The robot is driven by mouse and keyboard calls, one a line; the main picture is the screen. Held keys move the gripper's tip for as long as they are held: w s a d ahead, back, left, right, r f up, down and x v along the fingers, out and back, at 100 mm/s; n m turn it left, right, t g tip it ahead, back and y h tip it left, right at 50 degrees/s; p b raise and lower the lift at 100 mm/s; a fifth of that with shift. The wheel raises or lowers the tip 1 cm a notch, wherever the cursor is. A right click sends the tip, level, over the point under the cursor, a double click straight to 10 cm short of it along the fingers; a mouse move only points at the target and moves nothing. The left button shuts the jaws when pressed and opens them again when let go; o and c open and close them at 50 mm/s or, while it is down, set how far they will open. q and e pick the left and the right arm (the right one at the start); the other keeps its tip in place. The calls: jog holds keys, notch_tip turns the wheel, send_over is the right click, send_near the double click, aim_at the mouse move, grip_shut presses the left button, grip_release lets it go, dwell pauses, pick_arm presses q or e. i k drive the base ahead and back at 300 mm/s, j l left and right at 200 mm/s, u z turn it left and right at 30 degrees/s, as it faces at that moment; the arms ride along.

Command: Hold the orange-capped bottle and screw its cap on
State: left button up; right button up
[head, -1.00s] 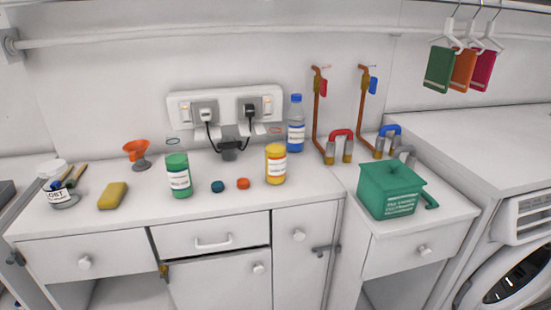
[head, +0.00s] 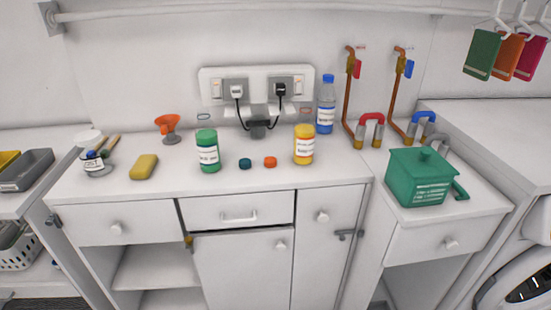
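A yellow-orange bottle (head: 304,146) with a white label stands upright on the white counter (head: 225,183). A small orange cap (head: 270,162) lies on the counter just left of it, apart from it. A teal cap (head: 245,164) lies beside the orange cap. A green bottle (head: 208,152) with a white label stands upright left of the caps. I cannot make out the bottle mouths clearly at this size. Neither of my grippers shows in the head view.
A blue-capped clear bottle (head: 326,105) stands behind the yellow-orange bottle. A yellow sponge (head: 144,167), an orange funnel (head: 168,125) and a pot with brushes (head: 97,164) are on the left. A green box (head: 420,180) stands on the right. The counter's front strip is clear.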

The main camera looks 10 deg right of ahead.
aim_at(305, 127)
jog(key=i+l, duration=0.15)
jog(key=l, duration=0.2)
jog(key=i+l, duration=0.1)
jog(key=l, duration=0.25)
jog(key=i+l, duration=0.15)
jog(key=l, duration=0.2)
jog(key=i+l, duration=0.1)
jog(key=l, duration=0.25)
jog(key=i+l, duration=0.15)
jog(key=l, duration=0.2)
jog(key=u, duration=1.6)
